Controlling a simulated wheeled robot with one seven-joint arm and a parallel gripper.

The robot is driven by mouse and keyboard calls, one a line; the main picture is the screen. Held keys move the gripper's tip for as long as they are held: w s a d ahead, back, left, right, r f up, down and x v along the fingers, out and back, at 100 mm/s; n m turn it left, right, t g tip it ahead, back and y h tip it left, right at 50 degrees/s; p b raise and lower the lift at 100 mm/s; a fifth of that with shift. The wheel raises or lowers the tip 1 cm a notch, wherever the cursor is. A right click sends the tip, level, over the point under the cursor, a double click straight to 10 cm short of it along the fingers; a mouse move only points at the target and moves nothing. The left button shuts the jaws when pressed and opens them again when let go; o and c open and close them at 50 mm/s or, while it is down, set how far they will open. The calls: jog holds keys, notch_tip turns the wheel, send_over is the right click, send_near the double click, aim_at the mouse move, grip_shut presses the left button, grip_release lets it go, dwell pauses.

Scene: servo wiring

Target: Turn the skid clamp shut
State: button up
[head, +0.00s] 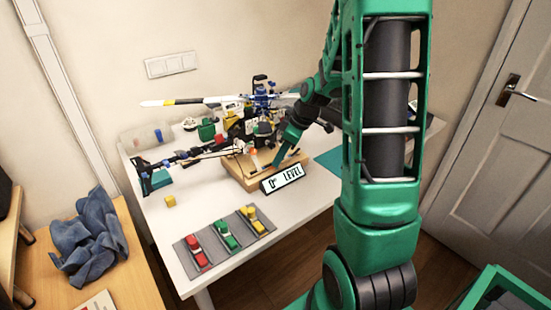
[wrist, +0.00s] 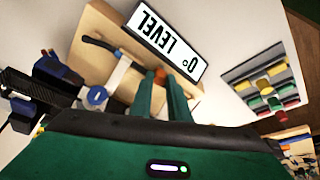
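A wooden board (head: 232,166) on the white table carries the model helicopter (head: 262,110) and a "0° LEVEL" sign (head: 283,178). In the wrist view a black skid bar (wrist: 100,43) runs over the board (wrist: 92,72). A small orange piece (wrist: 160,78), which may be the skid clamp's lever, shows between my green fingertips. My gripper (wrist: 163,80) points down at the board beside the sign (wrist: 165,40). The gap between its fingers is narrow, and I cannot tell whether they press on the orange piece. In the head view my gripper (head: 276,158) is by the board's near side.
A grey tray (head: 226,237) with red, green and yellow pieces lies at the table's front. A small yellow block (head: 170,201) sits left of the board. A helicopter tail boom (head: 185,157) reaches left over the table. A teal mat (head: 331,160) lies to the right.

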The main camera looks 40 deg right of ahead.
grip_shut()
jog(key=m, duration=0.2)
jog(key=m+h, duration=0.1)
jog(key=m, duration=0.1)
jog(key=shift+s+a+m+t+h, duration=0.1)
jog(key=shift+a+m+t+h, duration=0.05)
jog(key=shift+m+t+h, duration=0.15)
jog(key=o, duration=0.8)
grip_release()
jog(key=shift+r, duration=0.1)
jog(key=v, duration=1)
jog(key=shift+s+r, duration=0.15)
jog(key=shift+r, duration=0.05)
